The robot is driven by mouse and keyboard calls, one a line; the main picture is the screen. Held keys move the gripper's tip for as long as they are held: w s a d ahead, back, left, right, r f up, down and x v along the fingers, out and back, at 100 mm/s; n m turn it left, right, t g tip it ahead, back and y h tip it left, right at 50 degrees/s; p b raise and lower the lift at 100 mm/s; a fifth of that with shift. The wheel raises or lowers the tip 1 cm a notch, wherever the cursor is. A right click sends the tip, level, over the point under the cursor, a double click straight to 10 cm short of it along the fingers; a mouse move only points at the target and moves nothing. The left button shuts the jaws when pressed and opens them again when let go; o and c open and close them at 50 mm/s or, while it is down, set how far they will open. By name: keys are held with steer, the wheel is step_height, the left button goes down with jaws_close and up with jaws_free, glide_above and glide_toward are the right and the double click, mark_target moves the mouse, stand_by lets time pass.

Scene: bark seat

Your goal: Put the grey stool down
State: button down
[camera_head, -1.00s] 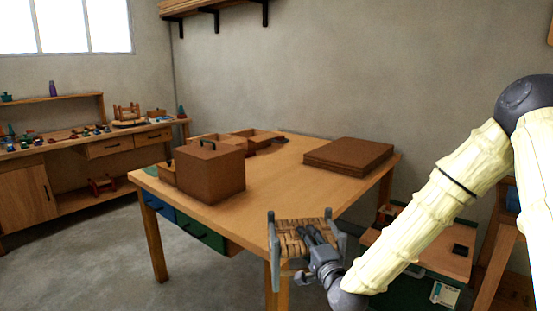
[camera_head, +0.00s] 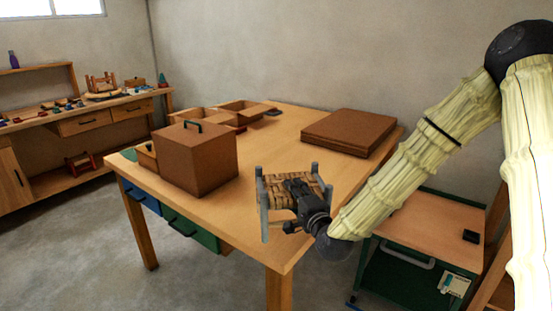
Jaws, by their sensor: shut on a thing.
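The grey stool (camera_head: 266,204) is a small stool with grey legs and a woven brown seat. My gripper (camera_head: 299,192) is shut on it at the seat. The stool appears in front of the near right part of the wooden table (camera_head: 225,210). Its legs look roughly upright. I cannot tell whether the legs touch the tabletop or hang clear of it. The gripper hides part of the seat and the stool's right side.
A brown box with a dark handle (camera_head: 197,158) stands at the table's left. Open brown trays (camera_head: 197,118) lie behind it, and a flat brown box (camera_head: 349,132) lies at the back right. The table's middle is bare. A green cart (camera_head: 424,235) stands at right.

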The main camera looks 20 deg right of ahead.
steer(key=w+d+f+p, duration=0.1)
steer(key=w+f+p, duration=0.1)
steer(key=w, duration=0.5)
steer(key=w+d+f+p, duration=0.1)
steer(key=w+f+p, duration=0.1)
steer(key=w, duration=0.5)
steer(key=shift+d+f, duration=0.15)
steer(key=shift+f, duration=0.15)
steer(key=shift+w, duration=0.1)
steer(key=shift+f, duration=0.2)
steer(key=c, duration=0.9)
jaws_free()
steer(key=shift+c, duration=0.2)
